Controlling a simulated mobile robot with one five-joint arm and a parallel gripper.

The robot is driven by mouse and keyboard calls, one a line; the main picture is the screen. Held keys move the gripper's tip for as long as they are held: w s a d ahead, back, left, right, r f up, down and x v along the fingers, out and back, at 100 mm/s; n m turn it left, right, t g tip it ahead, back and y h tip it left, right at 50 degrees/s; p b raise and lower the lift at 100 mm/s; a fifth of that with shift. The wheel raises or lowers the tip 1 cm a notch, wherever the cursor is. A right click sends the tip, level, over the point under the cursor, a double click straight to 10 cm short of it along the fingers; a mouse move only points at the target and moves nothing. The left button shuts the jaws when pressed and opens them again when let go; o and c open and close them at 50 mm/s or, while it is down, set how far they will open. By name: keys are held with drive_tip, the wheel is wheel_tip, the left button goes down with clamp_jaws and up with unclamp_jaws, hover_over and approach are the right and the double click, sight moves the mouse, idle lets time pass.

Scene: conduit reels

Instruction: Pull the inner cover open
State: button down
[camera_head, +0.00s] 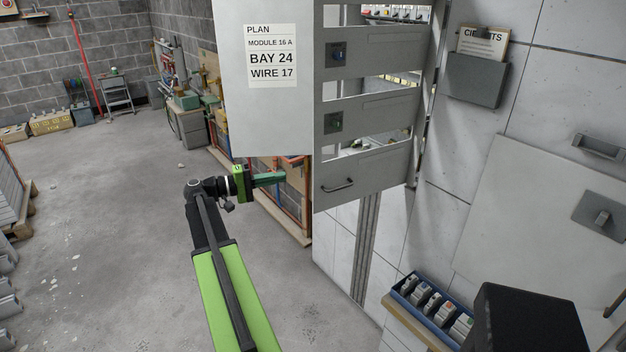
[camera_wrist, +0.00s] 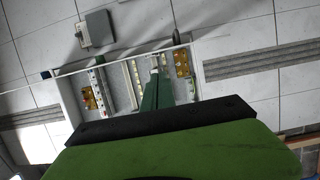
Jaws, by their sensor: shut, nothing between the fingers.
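The inner cover (camera_head: 365,172) is a grey slotted panel with switches and a dark bar handle (camera_head: 338,187) low on its left part. In the head view it looks swung out at an angle, with the cabinet's inside showing through its slots. The wrist view shows the open cabinet (camera_wrist: 120,88) with rails and orange parts; a thin pale edge there may be the cover edge-on. My gripper (camera_head: 284,178) is shut and empty, left of the handle and apart from it. Its green fingers also show in the wrist view (camera_wrist: 157,78), in front of the cabinet.
The outer door (camera_head: 270,120) with a plan label stands open at the left, above my gripper. A card pocket (camera_head: 475,80) hangs on the wall at right. A blue bin (camera_head: 435,308) sits low right.

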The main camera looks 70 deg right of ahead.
sight(314, 179)
drive_tip(key=shift+s+d, duration=0.65)
drive_tip(key=shift+s, duration=1.15)
drive_tip(key=shift+s+d, duration=0.65)
drive_tip(key=shift+s, duration=1.2)
drive_tip(key=shift+s+d, duration=0.65)
drive_tip(key=shift+s, duration=1.15)
drive_tip(key=shift+a, duration=0.1)
